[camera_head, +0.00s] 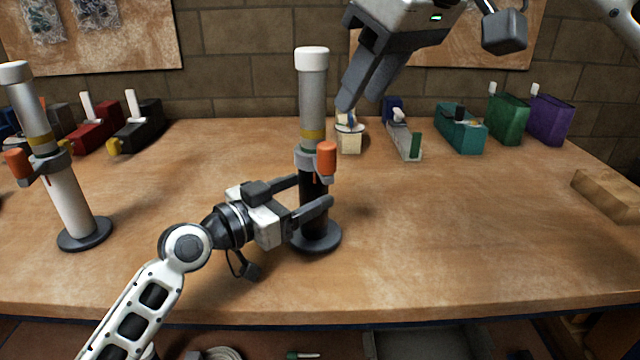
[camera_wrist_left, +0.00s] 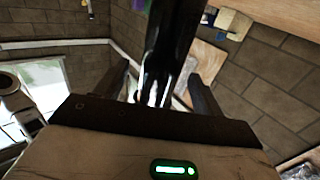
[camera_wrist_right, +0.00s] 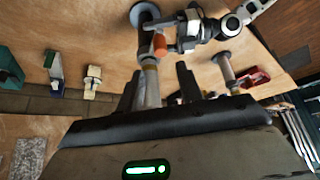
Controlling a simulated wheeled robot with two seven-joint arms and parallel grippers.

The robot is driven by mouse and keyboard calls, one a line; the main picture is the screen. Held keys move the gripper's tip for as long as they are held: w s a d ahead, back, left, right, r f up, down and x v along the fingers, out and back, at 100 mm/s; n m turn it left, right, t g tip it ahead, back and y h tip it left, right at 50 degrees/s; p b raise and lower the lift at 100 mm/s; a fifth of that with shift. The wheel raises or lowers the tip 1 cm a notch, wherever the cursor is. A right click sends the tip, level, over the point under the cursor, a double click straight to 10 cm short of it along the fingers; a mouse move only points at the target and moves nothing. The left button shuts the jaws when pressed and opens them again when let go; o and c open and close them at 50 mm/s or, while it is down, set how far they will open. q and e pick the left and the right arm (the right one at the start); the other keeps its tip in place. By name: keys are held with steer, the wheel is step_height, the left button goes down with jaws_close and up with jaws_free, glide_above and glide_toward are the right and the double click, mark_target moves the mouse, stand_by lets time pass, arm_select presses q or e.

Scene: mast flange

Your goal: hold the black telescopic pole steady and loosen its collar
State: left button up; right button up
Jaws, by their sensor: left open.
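The black telescopic pole (camera_head: 313,212) stands upright on a round dark base near the table's middle. Its upper tube is grey with a white cap and a yellow band. Its grey collar (camera_head: 308,160) has an orange lever (camera_head: 326,158) on the right. My left gripper (camera_head: 314,192) is open, its fingers on either side of the black lower tube, below the collar. In the left wrist view the dark tube (camera_wrist_left: 168,45) stands between the fingers. My right gripper (camera_head: 352,98) is open and empty, right of the upper tube and above the collar; its fingers are apart in the right wrist view (camera_wrist_right: 158,85).
A similar pole with a white lower tube (camera_head: 70,205) stands at the left. Red (camera_head: 95,130) and black (camera_head: 140,128) items are at the back left. Cream, teal (camera_head: 460,128), green and purple (camera_head: 548,120) ones are behind right. A wooden block (camera_head: 610,192) lies at the right edge.

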mark_target(321, 184)
arm_select(q)
steer(key=shift+x, duration=2.25)
